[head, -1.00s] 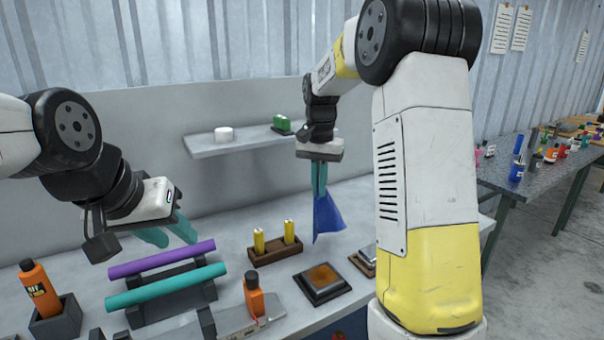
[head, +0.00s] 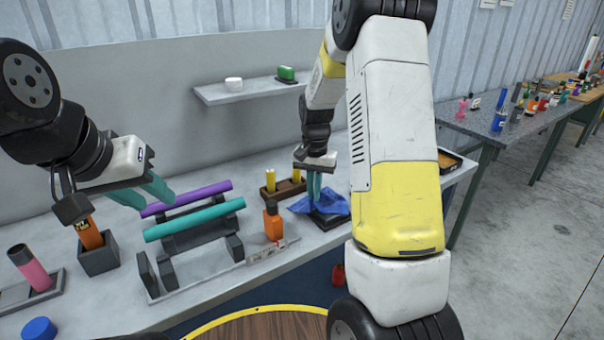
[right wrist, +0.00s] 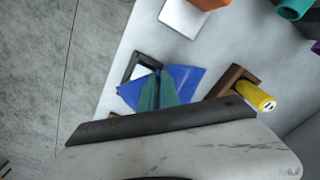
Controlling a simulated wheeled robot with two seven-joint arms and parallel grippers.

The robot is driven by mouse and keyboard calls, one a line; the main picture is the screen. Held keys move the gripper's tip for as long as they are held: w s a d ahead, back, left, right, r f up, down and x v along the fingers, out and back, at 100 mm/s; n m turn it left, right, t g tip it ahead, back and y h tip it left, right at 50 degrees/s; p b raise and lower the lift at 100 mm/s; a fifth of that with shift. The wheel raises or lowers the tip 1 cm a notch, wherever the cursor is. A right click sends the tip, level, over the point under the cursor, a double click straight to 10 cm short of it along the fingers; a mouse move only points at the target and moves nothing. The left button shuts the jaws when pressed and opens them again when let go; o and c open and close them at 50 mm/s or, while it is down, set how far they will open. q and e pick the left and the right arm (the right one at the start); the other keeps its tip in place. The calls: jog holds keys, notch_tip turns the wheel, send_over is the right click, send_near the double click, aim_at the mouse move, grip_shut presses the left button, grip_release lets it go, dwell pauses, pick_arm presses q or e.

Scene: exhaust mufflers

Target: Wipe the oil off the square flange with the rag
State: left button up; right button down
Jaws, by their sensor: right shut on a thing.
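The blue rag (head: 330,202) is in my right gripper (head: 314,192), which is shut on it. It lies spread over the square flange (head: 326,223), a dark square block on the bench, and hides most of its top. In the right wrist view the rag (right wrist: 186,78) fans out on both sides of the teal fingers (right wrist: 158,92), and part of the flange (right wrist: 143,62) shows beyond it. Any oil under the rag is hidden. My left gripper (head: 148,194) is open and empty, above the bench near the tube rack.
Purple (head: 186,198) and teal (head: 195,219) tubes lie on a dark rack. An orange bottle (head: 273,222) stands left of the flange. A wooden holder with yellow cylinders (head: 283,189) is behind it. An orange-filled tray (head: 449,160) sits at the bench's right end.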

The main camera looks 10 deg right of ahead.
jog(key=shift+f, duration=1.55)
jog(key=c, duration=0.6)
grip_release()
jog(key=shift+f, duration=1.05)
grip_shut()
